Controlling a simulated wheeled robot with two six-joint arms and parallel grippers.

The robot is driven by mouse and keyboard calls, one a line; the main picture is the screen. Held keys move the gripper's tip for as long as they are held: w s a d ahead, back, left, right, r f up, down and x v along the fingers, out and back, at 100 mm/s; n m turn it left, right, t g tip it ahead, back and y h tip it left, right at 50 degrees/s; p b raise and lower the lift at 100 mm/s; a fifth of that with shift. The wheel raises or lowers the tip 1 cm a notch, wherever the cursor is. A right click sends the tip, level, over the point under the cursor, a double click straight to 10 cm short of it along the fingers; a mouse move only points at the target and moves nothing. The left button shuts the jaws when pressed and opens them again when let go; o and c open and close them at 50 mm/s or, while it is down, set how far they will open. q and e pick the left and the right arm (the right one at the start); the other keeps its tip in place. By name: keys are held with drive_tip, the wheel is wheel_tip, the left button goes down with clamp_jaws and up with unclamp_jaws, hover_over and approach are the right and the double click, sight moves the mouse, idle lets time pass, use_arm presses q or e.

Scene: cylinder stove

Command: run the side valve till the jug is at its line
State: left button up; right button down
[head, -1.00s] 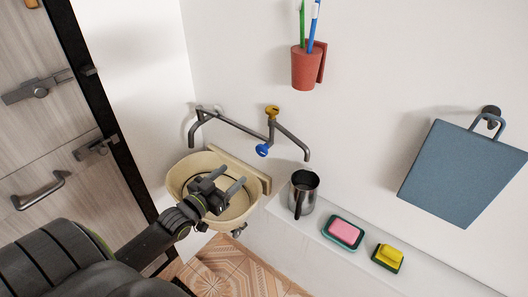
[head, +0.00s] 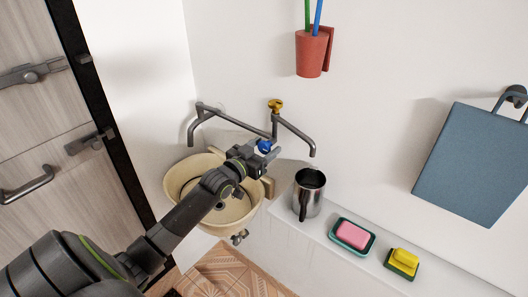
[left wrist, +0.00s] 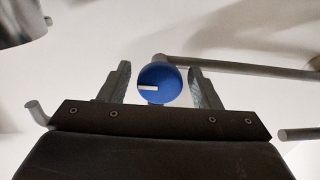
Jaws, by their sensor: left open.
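A blue valve knob (head: 264,146) with a white mark is on the wall pipe, and a yellow knob (head: 275,105) is above it. My left gripper (head: 262,151) is at the blue knob. In the left wrist view the open fingers (left wrist: 160,86) stand on either side of the blue knob (left wrist: 162,84), with gaps visible. The steel jug (head: 308,197) stands upright on the ledge, below the end of the right spout (head: 297,133). Its level and any line on it cannot be made out, and no stream shows. My right gripper is not in view.
A cream basin (head: 180,180) is below the left spout (head: 194,130), partly hidden by my arm. A red cup (head: 312,54) and blue board (head: 470,165) hang on the wall.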

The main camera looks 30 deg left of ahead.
use_arm(q)
drive_tip(key=c, duration=0.9)
drive_tip(key=n+p, duration=0.1)
drive_tip(key=n, duration=0.1)
drive_tip(key=shift+r+n+p, duration=0.1)
drive_tip(key=shift+n+p, duration=1.1)
drive_tip(key=shift+n, duration=1.4)
drive_tip(key=o, duration=0.9)
